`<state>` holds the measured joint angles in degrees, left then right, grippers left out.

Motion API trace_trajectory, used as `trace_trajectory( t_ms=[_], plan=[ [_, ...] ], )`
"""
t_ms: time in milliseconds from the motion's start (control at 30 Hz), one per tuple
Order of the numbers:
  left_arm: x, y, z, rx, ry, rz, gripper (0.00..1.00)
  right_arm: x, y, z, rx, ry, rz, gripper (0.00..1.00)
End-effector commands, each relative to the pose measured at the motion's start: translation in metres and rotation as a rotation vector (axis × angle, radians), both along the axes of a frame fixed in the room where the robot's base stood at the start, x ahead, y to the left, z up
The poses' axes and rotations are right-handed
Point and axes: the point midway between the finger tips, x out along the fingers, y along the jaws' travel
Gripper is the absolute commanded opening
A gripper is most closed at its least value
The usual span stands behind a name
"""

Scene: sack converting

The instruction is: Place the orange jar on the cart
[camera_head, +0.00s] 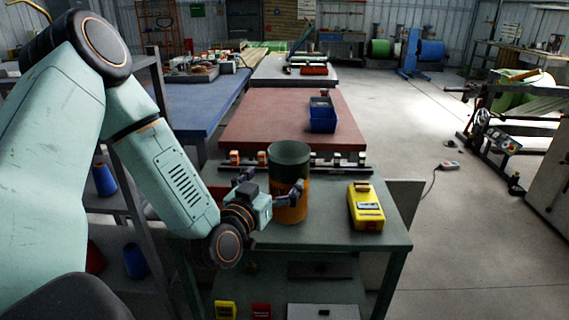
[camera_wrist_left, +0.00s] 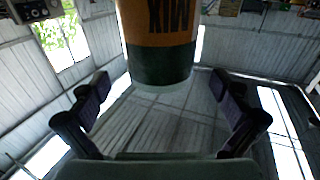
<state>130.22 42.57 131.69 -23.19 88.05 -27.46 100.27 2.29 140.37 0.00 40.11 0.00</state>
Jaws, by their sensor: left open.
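The orange jar (camera_head: 288,209) has a dark green upper band and stands upright over the green cart-like table (camera_head: 330,239). In the left wrist view the jar (camera_wrist_left: 160,30) appears upside down, with dark lettering on its orange part, ahead of the fingers. My left gripper (camera_head: 271,186) is open beside the jar, with one finger in front of it. In the wrist view its fingers (camera_wrist_left: 160,92) are spread wide with a gap between them. My right gripper is not in view.
A yellow device (camera_head: 366,207) lies on the table's right side. A rail with small blocks (camera_head: 330,162) runs along the back edge. A blue bin (camera_head: 322,116) sits on the red-topped bench (camera_head: 265,128) behind. The floor to the right is mostly open.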

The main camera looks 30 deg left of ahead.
Motion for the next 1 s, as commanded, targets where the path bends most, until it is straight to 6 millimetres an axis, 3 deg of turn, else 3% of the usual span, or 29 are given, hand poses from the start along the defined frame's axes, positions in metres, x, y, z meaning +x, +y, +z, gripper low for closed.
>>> trace_trajectory(
  t_ms=[200, 400, 767, 1000],
  plan=[
    [-0.034, -0.005, 0.0, -0.003, 0.004, 0.001, 1.0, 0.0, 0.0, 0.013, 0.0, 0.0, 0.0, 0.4],
    [-0.045, -0.007, 0.0, 0.001, 0.001, -0.001, 1.0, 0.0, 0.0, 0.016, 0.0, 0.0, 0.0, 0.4],
    [-0.044, -0.007, -0.001, 0.002, -0.001, -0.002, 1.0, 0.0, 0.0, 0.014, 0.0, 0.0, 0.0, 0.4],
    [-0.017, -0.004, -0.001, 0.008, -0.004, -0.004, 1.0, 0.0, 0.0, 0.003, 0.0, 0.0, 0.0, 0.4]
  ],
)
